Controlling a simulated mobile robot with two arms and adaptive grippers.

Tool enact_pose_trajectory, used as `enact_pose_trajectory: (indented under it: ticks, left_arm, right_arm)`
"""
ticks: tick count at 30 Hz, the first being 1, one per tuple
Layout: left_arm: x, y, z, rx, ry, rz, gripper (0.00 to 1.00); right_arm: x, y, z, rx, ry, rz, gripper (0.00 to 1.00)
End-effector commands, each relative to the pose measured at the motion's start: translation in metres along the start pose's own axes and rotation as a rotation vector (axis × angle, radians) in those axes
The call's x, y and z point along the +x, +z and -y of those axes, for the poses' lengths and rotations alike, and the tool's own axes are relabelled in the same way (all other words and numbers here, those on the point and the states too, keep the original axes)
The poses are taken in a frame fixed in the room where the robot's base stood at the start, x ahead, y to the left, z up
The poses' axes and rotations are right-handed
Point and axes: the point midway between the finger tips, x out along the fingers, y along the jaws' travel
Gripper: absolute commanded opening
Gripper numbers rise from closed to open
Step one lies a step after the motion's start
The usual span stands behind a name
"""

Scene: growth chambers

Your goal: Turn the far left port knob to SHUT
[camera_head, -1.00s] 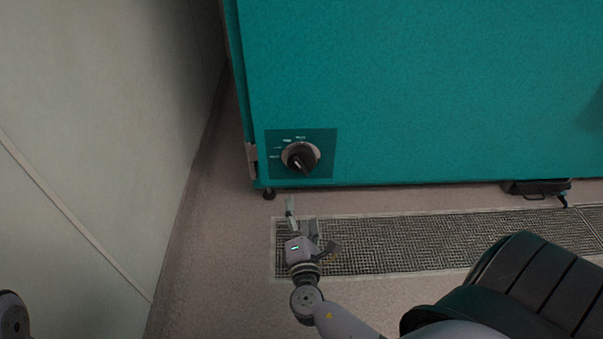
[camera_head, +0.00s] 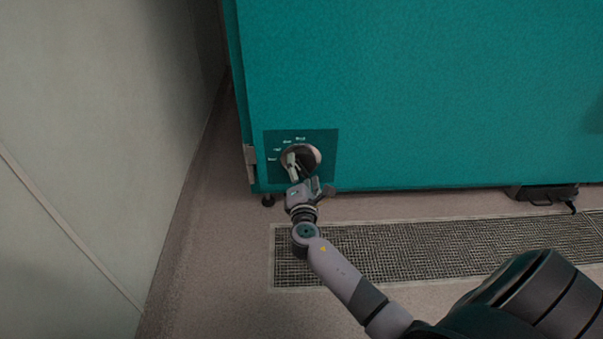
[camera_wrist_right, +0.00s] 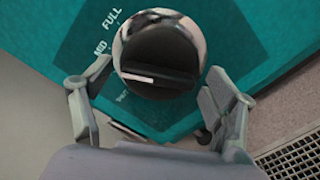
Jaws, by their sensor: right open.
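The port knob (camera_head: 314,154) is a dark round knob with a pale rim on a dark teal label plate (camera_head: 328,146), low on the teal chamber's front near its left edge. In the right wrist view the knob (camera_wrist_right: 160,50) has a raised grip bar with a white mark at its left end. The words FULL and MID show on the plate; a further word is too small to read surely. My right gripper (camera_head: 302,170) is open at the knob. In the wrist view its fingers (camera_wrist_right: 147,84) stand either side of the knob's lower part, with visible gaps.
A pale wall (camera_head: 90,150) stands close on the left. A floor grate (camera_head: 400,252) lies in front of the chamber (camera_head: 430,90). A dark fitting (camera_head: 545,193) sits under the chamber's lower edge at right. The floor between wall and grate is clear.

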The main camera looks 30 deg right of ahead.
Motion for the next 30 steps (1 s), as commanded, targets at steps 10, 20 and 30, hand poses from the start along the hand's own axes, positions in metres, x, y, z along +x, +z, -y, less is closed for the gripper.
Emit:
enact_pose_trajectory:
  ticks: [10, 20, 30]
  left_arm:
    - [0.0025, -0.0036, -0.0013, 0.002, 0.005, -0.011, 0.4]
    - [0.0024, -0.0033, -0.0015, 0.001, 0.005, -0.01, 0.4]
    - [0.0023, -0.0034, -0.0015, 0.001, 0.005, -0.011, 0.4]
  right_arm:
    - [0.0121, 0.0004, -0.0002, 0.001, -0.001, 0.0, 0.8]
    - [0.0117, 0.0002, -0.0002, 0.0, 0.0, 0.0, 0.65]
    - [0.0115, 0.0001, 0.0004, 0.0, -0.001, 0.0, 0.42]
